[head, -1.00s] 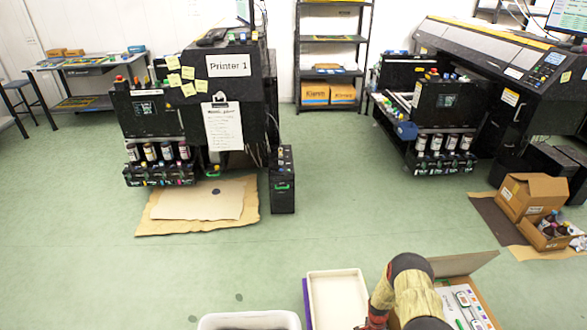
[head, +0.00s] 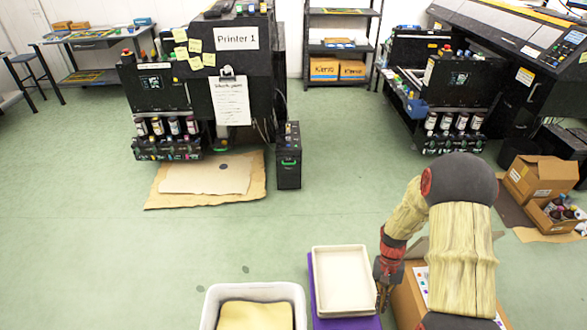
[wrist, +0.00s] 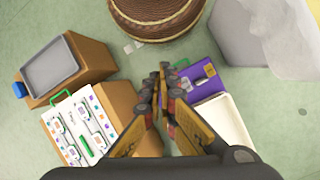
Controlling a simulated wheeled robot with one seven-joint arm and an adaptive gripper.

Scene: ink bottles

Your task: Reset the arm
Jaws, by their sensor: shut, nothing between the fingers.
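My arm reaches in from the lower right of the head view, with its elbow raised and its forearm bent down. My gripper (head: 382,297) hangs at its end, just right of a cream tray (head: 343,280) and left of an open cardboard box (head: 408,298). In the wrist view my gripper (wrist: 163,75) points away from the camera, its fingers together with nothing held between them. The cream tray (wrist: 222,122) shows to its right there, and the cardboard box (wrist: 122,100) to its left.
A white bin (head: 212,305) holding something yellow stands left of the tray. The wrist view shows a woven basket (wrist: 155,20) beyond my fingertips. Printer 1 (head: 237,85) and a second printer (head: 530,75) stand farther back.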

